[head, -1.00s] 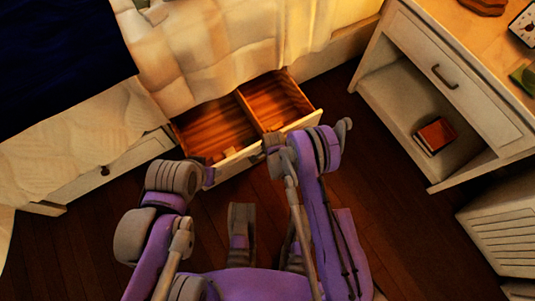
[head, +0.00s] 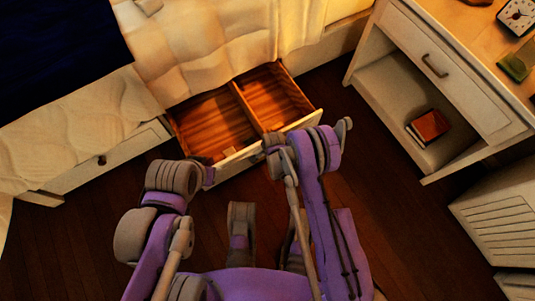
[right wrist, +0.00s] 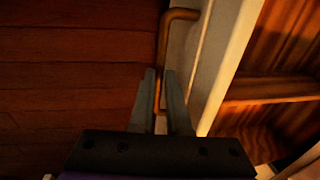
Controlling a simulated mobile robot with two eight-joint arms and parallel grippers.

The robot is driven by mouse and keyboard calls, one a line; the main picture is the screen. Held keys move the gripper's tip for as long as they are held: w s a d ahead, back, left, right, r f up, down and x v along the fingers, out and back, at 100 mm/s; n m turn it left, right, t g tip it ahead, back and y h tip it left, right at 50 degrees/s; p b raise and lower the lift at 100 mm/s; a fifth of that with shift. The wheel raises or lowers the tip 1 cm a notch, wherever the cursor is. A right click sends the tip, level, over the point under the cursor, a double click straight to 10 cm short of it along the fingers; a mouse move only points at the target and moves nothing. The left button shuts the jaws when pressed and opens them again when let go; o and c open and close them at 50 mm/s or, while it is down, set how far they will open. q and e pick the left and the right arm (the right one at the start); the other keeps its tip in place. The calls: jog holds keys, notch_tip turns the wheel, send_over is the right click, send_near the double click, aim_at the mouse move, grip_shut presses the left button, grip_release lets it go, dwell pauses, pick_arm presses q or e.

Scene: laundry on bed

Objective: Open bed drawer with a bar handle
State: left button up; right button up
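The bed drawer (head: 297,125) is pulled out from under the bed, showing a wooden inside split by a divider. Its light front and wooden divider also show in the right wrist view (right wrist: 218,65). The bar handle (right wrist: 163,45) is a brass-coloured bar on the drawer front. My right gripper (right wrist: 160,75) has its two fingers close together around the bar, one on each side, and looks shut on it. In the head view my right arm covers the handle. My left arm is bent at the left of the drawer; its fingers do not show.
A bedside cabinet (head: 487,118) stands at the right, with a red book (head: 428,127) on its open shelf and a clock (head: 517,15) on top. Another closed drawer front (head: 85,168) is at the left. A bedspread (head: 195,55) hangs above the open drawer. Dark floor lies between.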

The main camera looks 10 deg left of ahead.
jog(key=o, duration=0.5)
jog(key=shift+c, duration=0.2)
notch_tip(320, 180, up, 11)
jog(key=s+d+p, duration=0.1)
jog(key=p, duration=0.1)
jog(key=shift+s+d+f+p, duration=0.15)
jog(key=shift+s+p, duration=0.15)
jog(key=shift+p, duration=0.1)
